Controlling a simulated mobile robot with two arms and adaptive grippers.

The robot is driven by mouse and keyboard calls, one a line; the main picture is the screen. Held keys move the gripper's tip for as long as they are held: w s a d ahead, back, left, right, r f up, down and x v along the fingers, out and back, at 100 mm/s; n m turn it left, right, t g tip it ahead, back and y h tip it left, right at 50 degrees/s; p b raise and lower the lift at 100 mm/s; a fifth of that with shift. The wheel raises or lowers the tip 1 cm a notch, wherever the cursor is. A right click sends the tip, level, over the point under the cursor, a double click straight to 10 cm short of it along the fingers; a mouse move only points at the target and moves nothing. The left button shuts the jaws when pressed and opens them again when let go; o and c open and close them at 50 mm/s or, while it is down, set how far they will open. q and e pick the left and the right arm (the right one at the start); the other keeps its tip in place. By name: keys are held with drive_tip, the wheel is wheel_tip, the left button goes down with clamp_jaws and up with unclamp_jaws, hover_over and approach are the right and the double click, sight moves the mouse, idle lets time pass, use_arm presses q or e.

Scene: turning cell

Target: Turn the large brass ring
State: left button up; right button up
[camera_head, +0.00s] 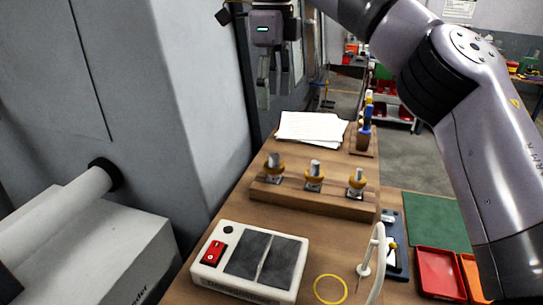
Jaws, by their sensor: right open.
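A wooden block (315,198) on the bench bears three grey posts with brass-coloured rings around them: a left ring (274,168), a middle ring (314,182) and a right ring (356,183). The left ring looks a little larger, but I cannot tell surely which one is the large brass ring. My right gripper (266,92) hangs at the top of the view, fingers downward, open and empty. It is well above and behind the block, apart from every ring. My left gripper is not in view.
A white box with a red switch (213,252), a thin yellow ring (330,289) and a white curved stand (378,262) are at the front. Papers (310,128) and a tool holder (363,142) lie behind the block. A grey machine (190,90) closes the left. Red tray (440,273) at right.

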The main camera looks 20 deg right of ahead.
drive_tip(key=b, duration=0.1)
hover_over(272, 155)
wheel_tip(272, 155, down, 5)
wheel_tip(272, 155, down, 6)
drive_tip(key=shift+w+d+f+p, duration=0.1)
drive_tip(key=shift+w+f+p, duration=0.1)
drive_tip(key=shift+p, duration=0.2)
drive_tip(key=f, duration=0.3)
drive_tip(key=shift+s+f+p, duration=0.2)
drive_tip(key=shift+f+p, duration=0.15)
drive_tip(key=shift+p, duration=0.05)
drive_tip(key=shift+f, duration=0.15)
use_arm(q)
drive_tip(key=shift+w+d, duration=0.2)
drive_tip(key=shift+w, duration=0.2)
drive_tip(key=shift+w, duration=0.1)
use_arm(e)
drive_tip(key=c, duration=1.2)
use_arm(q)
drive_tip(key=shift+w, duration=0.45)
use_arm(e)
drive_tip(key=shift+o, duration=0.2)
